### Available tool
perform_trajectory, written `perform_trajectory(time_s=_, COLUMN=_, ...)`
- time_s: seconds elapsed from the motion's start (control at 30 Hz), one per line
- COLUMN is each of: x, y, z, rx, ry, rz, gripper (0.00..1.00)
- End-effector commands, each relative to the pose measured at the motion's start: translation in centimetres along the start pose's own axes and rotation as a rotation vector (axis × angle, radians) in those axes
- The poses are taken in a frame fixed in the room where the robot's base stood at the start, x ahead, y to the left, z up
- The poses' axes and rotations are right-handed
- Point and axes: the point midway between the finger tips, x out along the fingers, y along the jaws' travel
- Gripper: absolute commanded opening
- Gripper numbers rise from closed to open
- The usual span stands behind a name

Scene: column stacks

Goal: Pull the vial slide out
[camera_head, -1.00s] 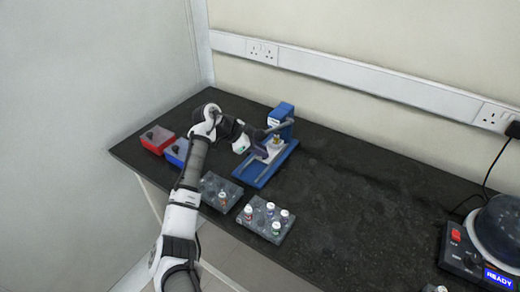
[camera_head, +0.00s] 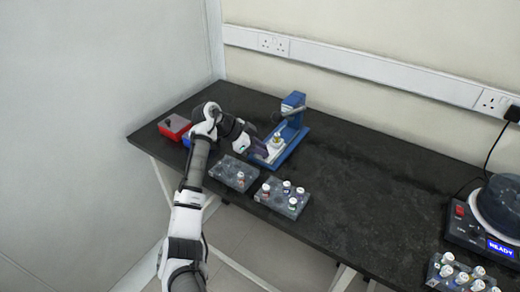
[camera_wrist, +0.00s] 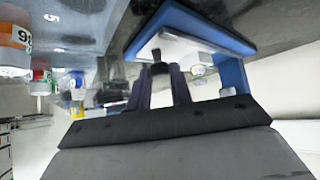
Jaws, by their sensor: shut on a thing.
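The blue capping stand (camera_head: 293,105) is on the black bench near the back wall. Its pale slide carries a small vial (camera_head: 277,142) with a yellowish top, out in front of the stand's upright. My gripper (camera_head: 259,149) is at the slide's front end. In the wrist view its dark fingers (camera_wrist: 157,88) are shut on a small black knob (camera_wrist: 157,68) at the edge of the white slide (camera_wrist: 185,48). The blue frame (camera_wrist: 232,75) shows beside it. How far the slide reaches along its rails is hard to tell.
Two vial racks (camera_head: 234,172) (camera_head: 283,205) are near the bench's front edge. A red box (camera_head: 173,127) and a partly hidden blue box are at left. A machine reading READY (camera_head: 490,225) and another rack (camera_head: 462,272) are at right. The bench's middle is clear.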

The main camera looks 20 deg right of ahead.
Motion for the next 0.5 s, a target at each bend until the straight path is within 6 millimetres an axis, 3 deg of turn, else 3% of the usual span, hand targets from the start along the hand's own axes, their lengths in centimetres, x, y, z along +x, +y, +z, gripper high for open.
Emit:
perform_trajectory(time_s=0.3, x=-0.09, y=0.25, z=0.3, rx=-0.004, ry=-0.004, rz=0.011, gripper=0.0)
perform_trajectory(time_s=0.33, x=-0.09, y=0.25, z=0.31, rx=-0.004, ry=-0.004, rz=0.012, gripper=0.24)
perform_trajectory(time_s=0.5, x=-0.05, y=0.22, z=0.27, rx=-0.003, ry=-0.004, rz=0.01, gripper=0.43)
